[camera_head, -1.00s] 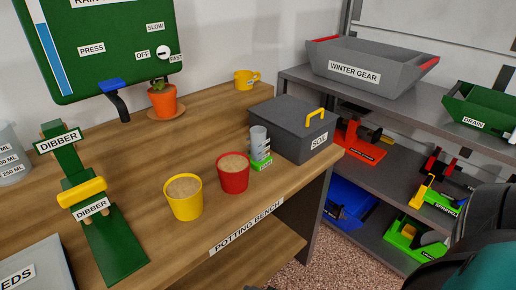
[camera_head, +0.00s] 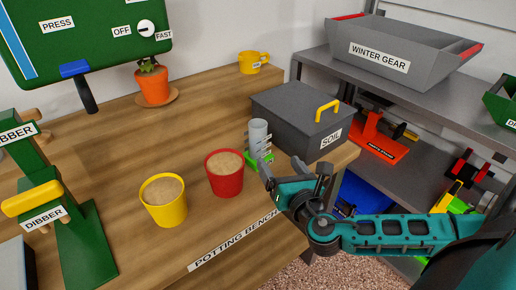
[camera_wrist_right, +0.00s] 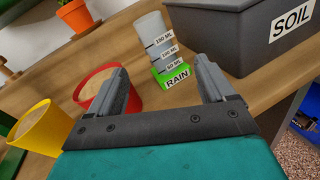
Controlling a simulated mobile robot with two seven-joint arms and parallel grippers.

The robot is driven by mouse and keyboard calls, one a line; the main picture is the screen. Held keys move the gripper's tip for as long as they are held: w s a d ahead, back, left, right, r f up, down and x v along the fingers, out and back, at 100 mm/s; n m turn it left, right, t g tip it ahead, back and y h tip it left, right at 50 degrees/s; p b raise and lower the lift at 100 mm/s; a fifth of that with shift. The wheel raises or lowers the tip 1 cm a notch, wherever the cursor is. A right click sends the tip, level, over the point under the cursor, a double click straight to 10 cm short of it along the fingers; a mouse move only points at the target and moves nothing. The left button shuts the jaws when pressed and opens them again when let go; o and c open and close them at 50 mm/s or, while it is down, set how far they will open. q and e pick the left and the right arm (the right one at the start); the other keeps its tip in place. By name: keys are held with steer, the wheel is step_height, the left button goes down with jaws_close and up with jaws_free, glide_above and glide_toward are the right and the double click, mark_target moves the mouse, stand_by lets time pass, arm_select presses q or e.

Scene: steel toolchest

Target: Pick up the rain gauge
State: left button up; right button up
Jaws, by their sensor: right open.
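The rain gauge (camera_head: 259,139) is a clear grey cylinder with a marked scale on a green base. It stands upright on the wooden bench between the red pot and the grey soil box. In the right wrist view the gauge (camera_wrist_right: 157,45) stands beyond my fingers, roughly between them, with its "RAIN" label facing me. My right gripper (camera_head: 295,174) is open and empty, just in front and to the right of the gauge; in the wrist view the right gripper (camera_wrist_right: 165,88) has its fingers spread apart. My left gripper is not in view.
A red pot (camera_head: 225,184) stands close to the gauge's left, with a yellow pot (camera_head: 163,212) farther left. The grey soil box (camera_head: 300,125) is close on the right. A potted plant (camera_head: 153,88) and yellow mug (camera_head: 252,63) stand behind. The bench's front edge is near my right gripper.

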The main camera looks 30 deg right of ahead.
mark_target(262, 139)
steer(key=w+n, duration=0.1)
steer(key=w, duration=0.3)
steer(key=w+d+n, duration=0.1)
steer(key=w, duration=0.4)
steer(key=w+d+n+t+y, duration=0.1)
steer(key=w, duration=0.3)
steer(key=shift+w+d+r+b, duration=0.15)
steer(key=shift+w+d+b, duration=0.05)
steer(key=shift+d+b, duration=0.1)
steer(key=c, duration=1.1)
